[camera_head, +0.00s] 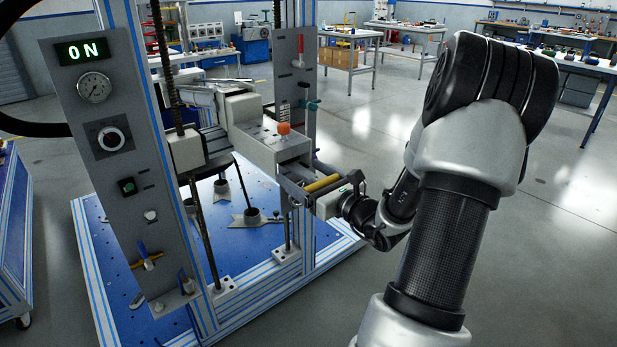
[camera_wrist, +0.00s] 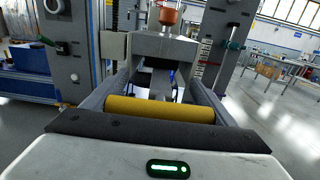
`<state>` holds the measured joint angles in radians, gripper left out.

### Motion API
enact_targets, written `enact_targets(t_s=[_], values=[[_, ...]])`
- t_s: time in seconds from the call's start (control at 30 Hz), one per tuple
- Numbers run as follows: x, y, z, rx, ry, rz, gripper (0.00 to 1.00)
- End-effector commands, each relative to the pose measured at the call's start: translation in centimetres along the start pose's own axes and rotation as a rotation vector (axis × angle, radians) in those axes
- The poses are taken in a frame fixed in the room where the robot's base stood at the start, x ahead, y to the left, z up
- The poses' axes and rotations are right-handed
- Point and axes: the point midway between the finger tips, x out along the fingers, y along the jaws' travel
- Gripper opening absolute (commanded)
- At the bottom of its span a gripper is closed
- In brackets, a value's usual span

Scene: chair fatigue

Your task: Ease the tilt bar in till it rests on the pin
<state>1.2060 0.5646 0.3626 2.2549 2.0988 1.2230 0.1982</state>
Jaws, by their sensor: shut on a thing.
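The tilt bar appears as a yellow round bar (camera_head: 322,184) at the front of the test rig, set between two dark side arms. It lies across the middle of the wrist view (camera_wrist: 160,109), close in front of my gripper's body. My gripper (camera_head: 320,190) is shut on the bar; the fingertips' contact is hard to see. Beyond the bar, the side arms run toward a grey block (camera_wrist: 160,46) with an orange knob (camera_head: 284,128) on top; the knob also shows in the wrist view (camera_wrist: 169,16). I cannot make out the pin for certain.
A grey upright (camera_head: 293,85) with a red handle stands behind the block. The blue base plate (camera_head: 262,240) lies below. Open floor is at right.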

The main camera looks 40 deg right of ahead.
Motion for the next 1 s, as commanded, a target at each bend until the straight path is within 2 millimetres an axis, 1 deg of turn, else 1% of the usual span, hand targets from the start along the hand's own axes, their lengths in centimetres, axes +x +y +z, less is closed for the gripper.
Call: enact_targets(t_s=[0.1,0.13,0.2,0.23,0.5,0.63,0.77,1.0], values=[[-0.1,0.0,-0.1,0.0,0.001,0.001,0.39],[-0.1,0.0,-0.1,0.0,0.001,0.001,0.84],[-0.1,0.0,-0.1,0.0,0.001,0.0,0.96],[-0.1,0.0,-0.1,0.0,0.001,0.0,0.98],[-0.2,0.0,0.0,0.0,0.001,0.0,0.98],[-1.1,-0.1,0.1,-0.001,0.001,-0.001,0.98],[-3.3,-0.1,0.2,0.0,0.002,-0.004,0.98],[-9.3,-0.1,0.1,0.002,0.003,-0.005,0.98]])
